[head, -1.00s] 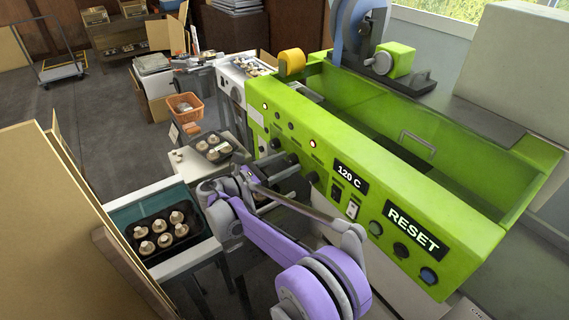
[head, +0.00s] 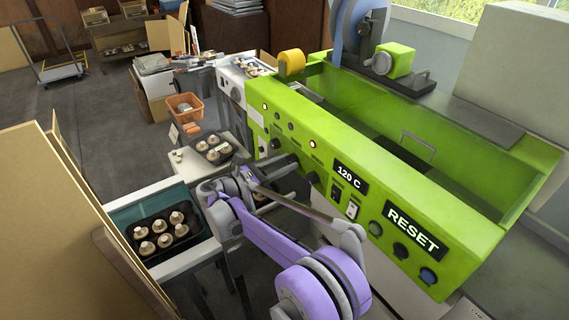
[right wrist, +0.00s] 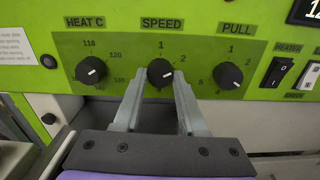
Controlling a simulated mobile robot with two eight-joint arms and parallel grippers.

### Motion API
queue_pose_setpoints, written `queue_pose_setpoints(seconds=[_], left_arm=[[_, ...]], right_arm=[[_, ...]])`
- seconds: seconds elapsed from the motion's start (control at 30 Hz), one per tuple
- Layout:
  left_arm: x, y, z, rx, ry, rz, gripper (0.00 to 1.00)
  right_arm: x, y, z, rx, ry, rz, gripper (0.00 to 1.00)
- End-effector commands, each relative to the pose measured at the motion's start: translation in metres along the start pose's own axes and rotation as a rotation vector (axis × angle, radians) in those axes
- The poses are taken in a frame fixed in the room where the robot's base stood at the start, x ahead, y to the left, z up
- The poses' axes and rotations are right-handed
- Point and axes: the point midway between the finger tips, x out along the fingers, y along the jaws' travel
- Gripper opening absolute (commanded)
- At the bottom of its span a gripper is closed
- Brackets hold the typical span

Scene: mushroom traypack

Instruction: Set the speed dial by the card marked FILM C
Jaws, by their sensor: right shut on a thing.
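The black SPEED dial (right wrist: 160,72) sits in the middle of the right wrist view, on a green panel with the numbers 1 and 2 above it. Its white mark points to the right, roughly toward the 2. My right gripper (right wrist: 159,95) has its two grey fingers on either side of this dial, shut on it. In the head view, my right gripper (head: 290,176) reaches the front of the green machine (head: 420,225) and partly covers its dials. I cannot read a card marked FILM C in either view. My left gripper is not in view.
The HEAT C dial (right wrist: 91,71) and PULL dial (right wrist: 228,75) flank the SPEED dial closely. A HEATER switch (right wrist: 276,72) is further right. A black tray of mushrooms (head: 153,253) stands at the left; another tray (head: 212,148) is behind it.

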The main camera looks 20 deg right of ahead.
Motion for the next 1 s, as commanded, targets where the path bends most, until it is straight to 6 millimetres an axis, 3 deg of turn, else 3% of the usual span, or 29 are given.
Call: queue_pose_setpoints(seconds=[0.27,1.0], left_arm=[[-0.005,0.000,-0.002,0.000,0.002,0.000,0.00],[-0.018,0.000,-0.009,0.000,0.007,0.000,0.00]], right_arm=[[0.000,0.000,0.001,0.183,0.000,0.000,0.00],[0.000,0.002,0.002,0.884,0.000,0.001,0.00]])
